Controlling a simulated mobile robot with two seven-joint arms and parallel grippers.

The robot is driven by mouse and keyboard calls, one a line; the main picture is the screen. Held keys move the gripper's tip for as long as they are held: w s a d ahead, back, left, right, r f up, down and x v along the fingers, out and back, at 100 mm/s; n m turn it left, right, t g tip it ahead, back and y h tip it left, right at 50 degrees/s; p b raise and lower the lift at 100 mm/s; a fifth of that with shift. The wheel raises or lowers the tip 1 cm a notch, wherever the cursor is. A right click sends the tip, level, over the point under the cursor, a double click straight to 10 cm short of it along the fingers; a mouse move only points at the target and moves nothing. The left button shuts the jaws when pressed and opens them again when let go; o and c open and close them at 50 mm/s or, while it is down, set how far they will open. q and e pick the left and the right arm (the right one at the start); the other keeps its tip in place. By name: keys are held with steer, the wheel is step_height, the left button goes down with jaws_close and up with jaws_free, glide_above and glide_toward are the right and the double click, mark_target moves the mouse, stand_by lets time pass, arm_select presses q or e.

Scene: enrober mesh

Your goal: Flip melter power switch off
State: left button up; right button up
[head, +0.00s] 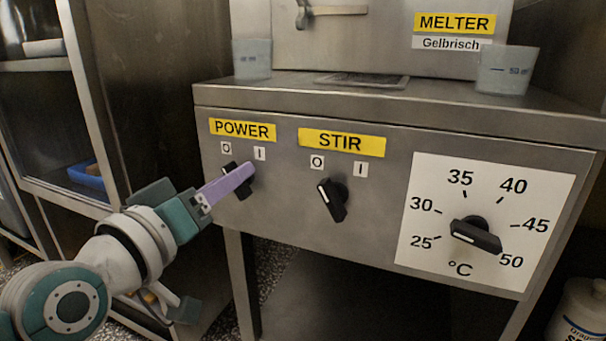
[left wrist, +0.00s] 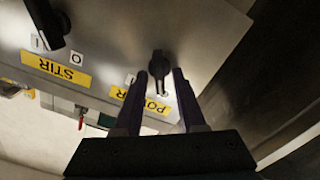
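The melter's POWER switch (head: 244,191) is a black rotary knob under the yellow POWER label (head: 242,130), with marks O and I above it. In the head view my left gripper (head: 232,186) reaches it from the left and its purple fingers cover much of the knob. In the left wrist view the knob (left wrist: 158,66) stands between the two fingertips of my left gripper (left wrist: 160,78), with a narrow gap on each side. The gripper is open. Which mark the knob points at is hard to tell. My right gripper is in neither view.
The STIR knob (head: 333,200) is right of the POWER switch, and the temperature dial (head: 475,233) is further right. Two translucent beakers (head: 252,60) (head: 506,70) stand on the steel top (head: 300,92). A steel rack (head: 88,90) is at the left.

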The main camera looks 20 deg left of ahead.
arm_select(q)
steer(key=shift+o, duration=0.2)
steer(key=s+p, duration=0.4)
steer(key=s, duration=0.6)
steer(key=shift+a, duration=0.35)
